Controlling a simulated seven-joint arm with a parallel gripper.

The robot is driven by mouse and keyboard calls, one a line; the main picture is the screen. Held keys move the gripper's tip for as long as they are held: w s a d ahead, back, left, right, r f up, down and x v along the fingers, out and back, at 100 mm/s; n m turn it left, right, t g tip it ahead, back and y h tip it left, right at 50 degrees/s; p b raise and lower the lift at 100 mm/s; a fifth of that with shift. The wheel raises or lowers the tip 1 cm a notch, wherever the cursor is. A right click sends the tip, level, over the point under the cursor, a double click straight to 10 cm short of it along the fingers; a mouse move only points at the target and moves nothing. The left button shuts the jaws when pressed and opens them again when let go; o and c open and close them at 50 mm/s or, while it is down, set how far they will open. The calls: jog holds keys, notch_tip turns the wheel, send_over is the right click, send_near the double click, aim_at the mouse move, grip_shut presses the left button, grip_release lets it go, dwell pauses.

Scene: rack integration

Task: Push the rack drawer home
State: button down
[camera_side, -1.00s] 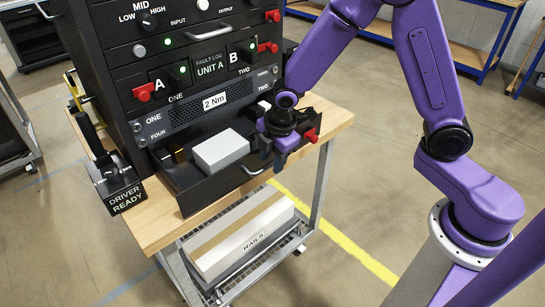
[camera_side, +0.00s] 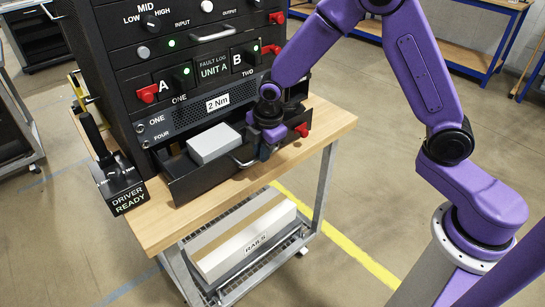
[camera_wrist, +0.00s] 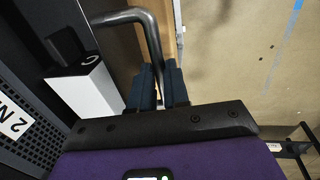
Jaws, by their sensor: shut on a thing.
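The black rack drawer (camera_side: 215,182) sticks out of the bottom of the rack (camera_side: 190,85), partly open over the wooden bench top. A light grey box (camera_side: 213,144) lies in it and shows as a white block in the wrist view (camera_wrist: 82,92). The drawer's metal handle (camera_side: 243,162) is on its front. In the wrist view the bent handle bar (camera_wrist: 148,28) runs down to my fingers. My gripper (camera_side: 267,147) is shut on the handle at its right part; its dark blue fingertips (camera_wrist: 158,86) partly hide the bar.
A red knob (camera_side: 302,130) is at the drawer's right end. The "DRIVER READY" holder (camera_side: 124,188) stands left of the drawer. The bench top (camera_side: 235,200) is bare in front of the drawer. A box labelled "RAILS" (camera_side: 245,235) lies on the shelf below.

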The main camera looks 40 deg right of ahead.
aim_at(229, 128)
jog(key=w, duration=1.4)
jog(key=shift+w, duration=0.4)
jog(key=c, duration=1.1)
grip_release()
jog(key=shift+r, duration=0.1)
notch_tip(229, 128, up, 12)
jog(key=s, duration=0.2)
jog(key=shift+s, duration=0.2)
jog(key=shift+f, duration=0.2)
